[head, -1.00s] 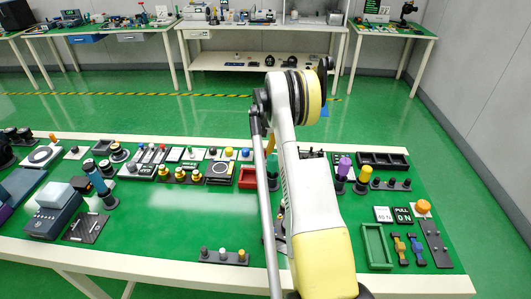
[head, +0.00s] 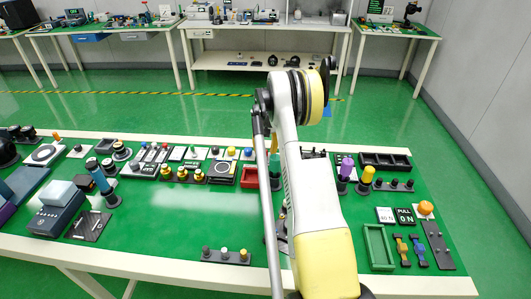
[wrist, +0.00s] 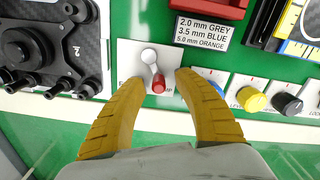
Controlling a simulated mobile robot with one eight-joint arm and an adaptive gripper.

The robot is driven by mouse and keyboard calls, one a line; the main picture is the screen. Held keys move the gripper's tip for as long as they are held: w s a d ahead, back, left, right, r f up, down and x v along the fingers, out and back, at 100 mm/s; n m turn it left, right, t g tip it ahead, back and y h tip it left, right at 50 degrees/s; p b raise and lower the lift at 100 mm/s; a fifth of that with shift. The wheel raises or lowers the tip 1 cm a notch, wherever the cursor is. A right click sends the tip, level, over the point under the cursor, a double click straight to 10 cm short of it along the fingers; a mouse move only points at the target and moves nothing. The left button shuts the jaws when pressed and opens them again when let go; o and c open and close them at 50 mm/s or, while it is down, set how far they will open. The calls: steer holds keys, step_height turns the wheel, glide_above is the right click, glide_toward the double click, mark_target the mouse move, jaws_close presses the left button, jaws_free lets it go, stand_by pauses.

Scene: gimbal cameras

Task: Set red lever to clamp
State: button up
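The red lever (wrist: 158,84) is a short stick with a red tip on a pale round pivot, mounted on a white plate (wrist: 127,50) in the wrist view. Its red end points down in the picture, tilted slightly right. My gripper (wrist: 160,82) has two yellow fingers, open, one on each side of the red tip, with a gap visible to each side. The fingers cover most of the lettering on the plate; a final "P" shows by the right fingertip. In the head view my arm hides the gripper, and I cannot make out the lever.
A black device with several knobs (wrist: 40,48) stands left of the plate. A yellow knob (wrist: 252,99) and a black knob (wrist: 287,104) are to the right. A red tray (wrist: 215,6) and a size label (wrist: 204,32) lie above. The table's pale edge runs just below.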

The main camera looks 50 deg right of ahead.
mark_target(265, 150)
step_height(265, 150, up, 12)
stand_by(0.5)
stand_by(0.4)
